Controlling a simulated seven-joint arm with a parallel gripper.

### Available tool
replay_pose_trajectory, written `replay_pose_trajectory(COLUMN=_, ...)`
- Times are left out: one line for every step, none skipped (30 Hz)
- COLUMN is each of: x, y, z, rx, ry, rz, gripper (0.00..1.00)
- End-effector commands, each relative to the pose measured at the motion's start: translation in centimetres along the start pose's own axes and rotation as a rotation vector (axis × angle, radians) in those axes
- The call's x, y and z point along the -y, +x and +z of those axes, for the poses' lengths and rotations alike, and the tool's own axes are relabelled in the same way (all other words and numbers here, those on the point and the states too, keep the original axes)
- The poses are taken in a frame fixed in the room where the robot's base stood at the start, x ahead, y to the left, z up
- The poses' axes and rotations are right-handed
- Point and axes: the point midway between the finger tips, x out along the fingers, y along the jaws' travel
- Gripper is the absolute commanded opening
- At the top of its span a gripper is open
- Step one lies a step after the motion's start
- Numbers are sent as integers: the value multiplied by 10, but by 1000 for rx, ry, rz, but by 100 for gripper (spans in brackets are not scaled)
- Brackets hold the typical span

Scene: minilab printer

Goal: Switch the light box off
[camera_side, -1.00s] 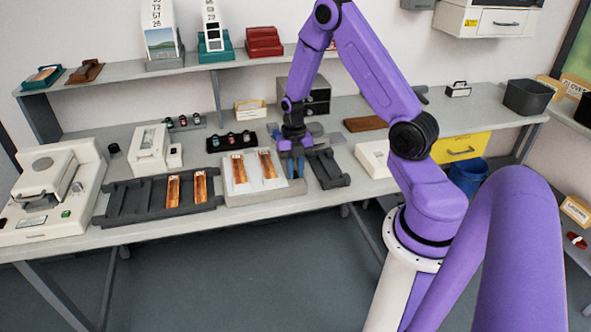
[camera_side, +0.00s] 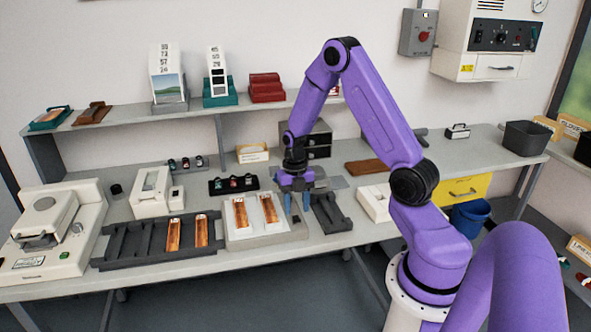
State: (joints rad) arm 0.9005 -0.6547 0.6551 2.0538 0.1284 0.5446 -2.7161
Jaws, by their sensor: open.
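The light box (camera_side: 253,229) is a low grey box with a pale top panel, standing near the front edge of the bench. Two orange film strips (camera_side: 240,213) lie on the panel. I cannot tell from its shade whether it is lit. My gripper (camera_side: 297,205) points down at the light box's right end. Its two blue fingers are apart with nothing seen between them. I cannot tell whether they touch anything. No switch can be made out; the fingers cover part of the box's right end.
A dark tray (camera_side: 331,212) stands close to the right of my gripper. A black rack (camera_side: 120,246) with orange strips is left of the light box. Small bottles in a black holder (camera_side: 216,187) stand behind it. A white box (camera_side: 374,203) is farther right.

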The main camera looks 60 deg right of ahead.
Motion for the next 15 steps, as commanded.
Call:
replay_pose_trajectory(x=-1, y=-12, z=1, rx=6, ry=-1, rz=3, gripper=47)
replay_pose_trajectory(x=-1, y=-17, z=1, rx=5, ry=-1, rz=3, gripper=47)
replay_pose_trajectory(x=-1, y=-26, z=1, rx=5, ry=0, rz=4, gripper=47)
replay_pose_trajectory(x=-1, y=-32, z=1, rx=6, ry=1, rz=4, gripper=47)
replay_pose_trajectory(x=-1, y=-38, z=1, rx=6, ry=2, rz=4, gripper=47)
replay_pose_trajectory(x=-1, y=-47, z=1, rx=6, ry=1, rz=4, gripper=47)
replay_pose_trajectory(x=-1, y=-53, z=1, rx=6, ry=1, rz=4, gripper=47)
replay_pose_trajectory(x=-1, y=-59, z=1, rx=7, ry=1, rz=3, gripper=47)
replay_pose_trajectory(x=-1, y=-68, z=1, rx=6, ry=0, rz=3, gripper=47)
replay_pose_trajectory(x=-1, y=-74, z=1, rx=6, ry=1, rz=3, gripper=47)
replay_pose_trajectory(x=-1, y=-80, z=1, rx=7, ry=1, rz=4, gripper=47)
replay_pose_trajectory(x=0, y=-89, z=1, rx=6, ry=1, rz=3, gripper=47)
replay_pose_trajectory(x=0, y=-95, z=1, rx=6, ry=1, rz=3, gripper=47)
replay_pose_trajectory(x=-1, y=-101, z=1, rx=6, ry=1, rz=3, gripper=47)
replay_pose_trajectory(x=0, y=-108, z=1, rx=5, ry=1, rz=3, gripper=47)
